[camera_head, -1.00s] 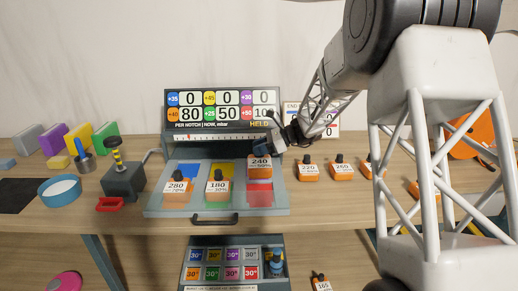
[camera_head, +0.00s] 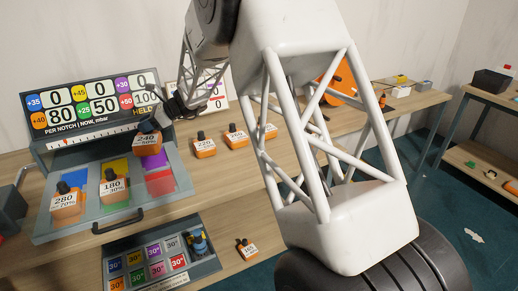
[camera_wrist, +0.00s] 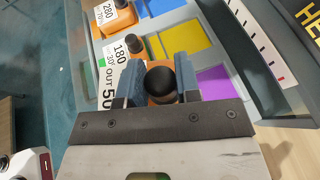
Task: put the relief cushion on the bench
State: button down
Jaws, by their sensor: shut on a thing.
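My gripper (camera_head: 150,126) is shut on the black knob of an orange cushion marked 240 (camera_head: 148,147), over the top right of the grey tray (camera_head: 130,215). The wrist view shows both fingers against the round black knob (camera_wrist: 161,84); the knob and fingers hide most of the orange body. Similar orange cushions marked 280 (camera_head: 66,207) and 180 (camera_head: 113,188) sit in the tray. None is labelled as the relief cushion. The wooden bench (camera_head: 215,172) carries the tray and more orange cushions, including one marked 220 (camera_head: 204,148).
A display board (camera_head: 95,105) stands behind the tray. A lower drawer (camera_head: 160,250) holds small coloured tiles. Another orange cushion (camera_head: 246,249) sits beside it. A second bench (camera_head: 490,97) is at the far right. My arm hides part of the main bench.

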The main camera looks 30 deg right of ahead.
jog(key=w+d+r+m+t+h, duration=0.45)
jog(key=d+m+t+h, duration=0.2)
jog(key=m+t, duration=0.2)
jog(key=shift+s+d+f+m+t+h, duration=0.55)
jog(key=shift+s+d+f+m+h, duration=1.7)
jog(key=shift+d, duration=2.6)
jog(key=s+d+f+n+g+y, duration=0.1)
jog(key=s+f, duration=0.4)
jog(key=s, duration=0.6)
jog(key=s+d+f+n+g+y, duration=0.2)
jog(key=s+d+f+n+y, duration=0.2)
jog(key=s, duration=0.8)
jog(key=shift+s+d+f+n+g+y, duration=0.25)
jog(key=shift+f+n+y, duration=0.25)
jog(key=shift+n+y, duration=0.6)
jog(key=shift+w+a, duration=0.1)
jog(key=shift+w, duration=0.05)
